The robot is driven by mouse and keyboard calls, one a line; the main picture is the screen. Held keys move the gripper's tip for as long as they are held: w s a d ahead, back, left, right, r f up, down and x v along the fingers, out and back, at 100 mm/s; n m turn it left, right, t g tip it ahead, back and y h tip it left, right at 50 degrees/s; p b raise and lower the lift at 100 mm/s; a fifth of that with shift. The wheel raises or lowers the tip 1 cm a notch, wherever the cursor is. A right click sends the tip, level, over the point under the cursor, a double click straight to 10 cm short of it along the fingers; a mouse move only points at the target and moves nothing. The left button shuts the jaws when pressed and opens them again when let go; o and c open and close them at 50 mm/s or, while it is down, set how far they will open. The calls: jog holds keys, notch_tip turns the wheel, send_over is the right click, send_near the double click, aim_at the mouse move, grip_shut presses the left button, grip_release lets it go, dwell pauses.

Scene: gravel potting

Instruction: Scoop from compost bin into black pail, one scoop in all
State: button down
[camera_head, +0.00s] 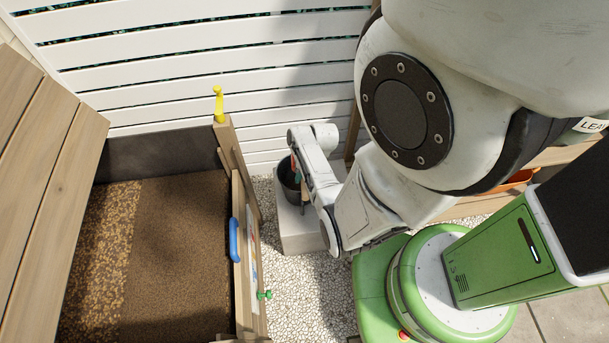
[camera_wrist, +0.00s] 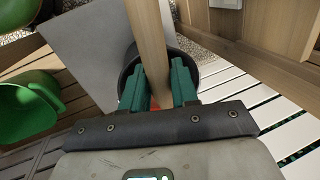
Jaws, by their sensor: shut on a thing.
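My gripper (camera_head: 297,168) is at the black pail (camera_head: 288,180), near or over its opening. In the wrist view my gripper (camera_wrist: 159,90) has its teal fingers shut on the wooden handle (camera_wrist: 147,40) of a tool, likely the scoop. The tool's head is hidden, so I cannot tell whether it holds anything. The black pail (camera_wrist: 127,72) shows behind the fingers there. It stands on a pale grey block (camera_head: 298,240). The wooden compost bin (camera_head: 243,215) is on the left, with brown material inside, coarser on its left side.
A blue handle (camera_head: 234,240) and green knobs (camera_head: 264,295) are on the bin's right wall. A yellow object (camera_head: 219,104) tops its corner post. A white slatted fence (camera_head: 180,70) closes the back. Pale gravel (camera_head: 300,285) lies between the bin and my base.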

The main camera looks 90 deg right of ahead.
jog(key=g, duration=0.1)
jog(key=w+g+b, duration=0.1)
jog(key=g, duration=0.1)
jog(key=shift+a+h, duration=0.1)
jog(key=shift+h, duration=0.3)
jog(key=shift+g+b, duration=0.45)
jog(key=shift+g, duration=0.25)
jog(key=shift+w+r+g, duration=0.15)
jog(key=shift+r+g, duration=0.1)
jog(key=shift+g, duration=0.15)
